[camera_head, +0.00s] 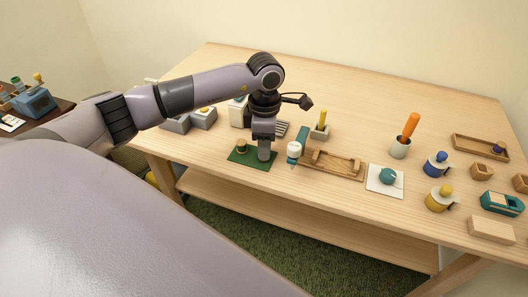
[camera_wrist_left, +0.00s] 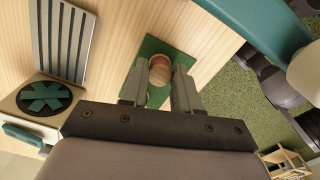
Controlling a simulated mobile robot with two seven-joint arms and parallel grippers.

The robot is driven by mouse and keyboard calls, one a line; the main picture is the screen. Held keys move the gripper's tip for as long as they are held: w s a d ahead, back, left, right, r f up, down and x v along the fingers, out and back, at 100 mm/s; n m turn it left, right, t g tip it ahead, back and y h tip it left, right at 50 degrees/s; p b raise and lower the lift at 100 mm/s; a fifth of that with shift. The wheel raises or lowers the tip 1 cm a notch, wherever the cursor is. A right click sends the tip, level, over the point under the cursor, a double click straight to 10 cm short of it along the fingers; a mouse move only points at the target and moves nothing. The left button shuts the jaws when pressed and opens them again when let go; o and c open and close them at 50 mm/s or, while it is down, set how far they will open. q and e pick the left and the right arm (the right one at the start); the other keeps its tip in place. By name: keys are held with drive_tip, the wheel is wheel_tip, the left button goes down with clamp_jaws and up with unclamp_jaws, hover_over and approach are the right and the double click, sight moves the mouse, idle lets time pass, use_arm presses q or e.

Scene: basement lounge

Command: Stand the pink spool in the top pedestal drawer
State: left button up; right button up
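A small round spool (camera_head: 242,146) with a tan top stands on a dark green mat (camera_head: 238,158) near the front edge of the wooden table. In the left wrist view, the spool (camera_wrist_left: 159,76) shows tan and reddish-pink bands above the green mat (camera_wrist_left: 152,46). My left gripper (camera_head: 264,158) points down over the right part of the mat. In the left wrist view its fingers (camera_wrist_left: 162,82) are apart, with the spool showing between them; I cannot tell whether they touch it. No pedestal drawer can be made out. My right gripper is not in view.
A wooden tray (camera_head: 338,165) and a teal-and-white tool (camera_head: 298,147) lie right of the mat. Behind stand a white box (camera_head: 237,112) and a block holding a yellow handle (camera_head: 320,130). Several cups, jars and blocks fill the right side. The table's back is clear.

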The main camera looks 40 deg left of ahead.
use_arm(q)
clamp_jaws()
drive_tip(key=shift+r, duration=0.15)
